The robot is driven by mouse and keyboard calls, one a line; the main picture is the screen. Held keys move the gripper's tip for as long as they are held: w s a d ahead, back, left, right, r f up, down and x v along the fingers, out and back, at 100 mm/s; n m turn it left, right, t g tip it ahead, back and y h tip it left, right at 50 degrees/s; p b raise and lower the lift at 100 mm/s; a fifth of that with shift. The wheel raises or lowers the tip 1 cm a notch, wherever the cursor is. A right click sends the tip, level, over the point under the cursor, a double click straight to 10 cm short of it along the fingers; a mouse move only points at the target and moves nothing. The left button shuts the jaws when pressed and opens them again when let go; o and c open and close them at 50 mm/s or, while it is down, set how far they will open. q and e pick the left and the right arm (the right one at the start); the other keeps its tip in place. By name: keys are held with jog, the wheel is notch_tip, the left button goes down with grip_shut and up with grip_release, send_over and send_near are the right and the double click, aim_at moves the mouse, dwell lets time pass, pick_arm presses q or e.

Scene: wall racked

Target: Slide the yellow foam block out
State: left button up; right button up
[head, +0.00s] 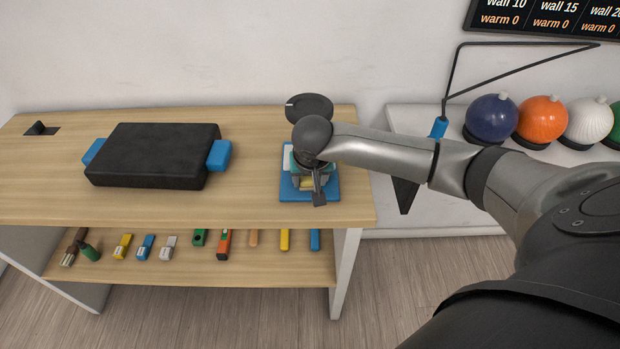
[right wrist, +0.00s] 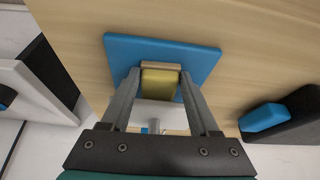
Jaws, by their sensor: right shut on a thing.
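The yellow foam block (right wrist: 159,84) shows between the fingertips of my right gripper (right wrist: 158,80) in the right wrist view. A tan piece (right wrist: 160,65) borders its far edge, and a pale piece lies on its near side. They sit over a flat blue base (right wrist: 130,47). In the head view the blue base (head: 296,195) lies near the right end of the wooden table, and a little of the yellow block (head: 307,184) shows beside my right gripper. The gripper points down, its fingers closed on the block's sides. My wrist hides most of the stack. My left gripper is out of view.
A black case (head: 152,155) with blue ends lies on the table's left half. Bare wood (head: 255,160) separates it from the blue base. Small tools line the lower shelf (head: 190,270). Coloured balls (head: 492,118) stand on a white bench at right, and a black frame leans there.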

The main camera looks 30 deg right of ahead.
jog(key=shift+s+a+r+p, duration=0.1)
jog(key=shift+s+a+p, duration=0.25)
jog(key=shift+s, duration=0.25)
jog(key=shift+s+a+p, duration=0.3)
jog(key=shift+s, duration=0.25)
jog(key=shift+s+a+p, duration=0.25)
jog(key=shift+s+a, duration=0.2)
jog(key=shift+s, duration=0.3)
jog(key=shift+s+a+p, duration=0.25)
jog(key=shift+s+a, duration=0.2)
jog(key=shift+s, duration=0.25)
jog(key=o, duration=1.4)
jog(key=shift+o, duration=0.2)
